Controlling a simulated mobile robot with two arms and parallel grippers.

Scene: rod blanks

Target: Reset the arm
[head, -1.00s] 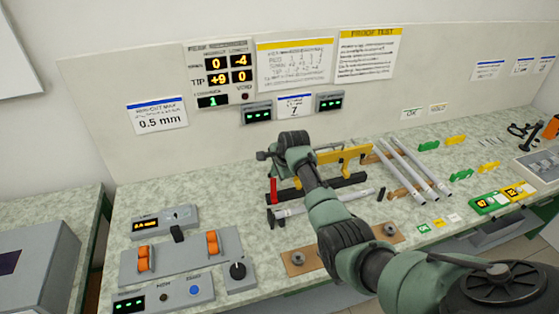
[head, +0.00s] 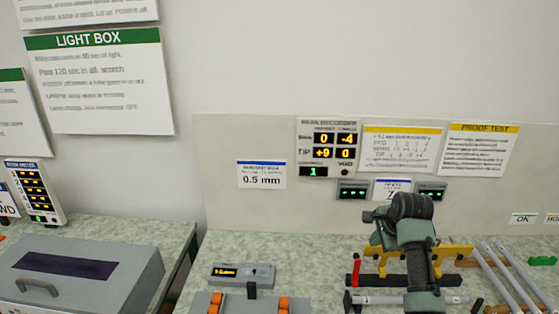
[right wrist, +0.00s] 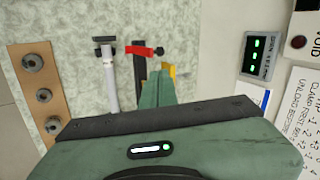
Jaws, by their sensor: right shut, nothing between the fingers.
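My right arm reaches in from the bottom of the head view, and its gripper (head: 400,212) is over the bench by the yellow-and-black fixture (head: 460,252). In the right wrist view the green fingers of this gripper (right wrist: 158,84) are together, with nothing seen between them. Below them in that view are a pale rod (right wrist: 110,82) and a red upright piece (right wrist: 140,50). The wrist housing hides part of the bench. My left gripper is in neither view.
A grey light box (head: 75,270) stands at the left. A control unit (head: 242,275) and orange-handled switches (head: 215,303) sit on the bench (head: 300,255). Several pale rods (head: 508,275) lie at right. A wooden strip with knobs (right wrist: 36,95) shows in the wrist view.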

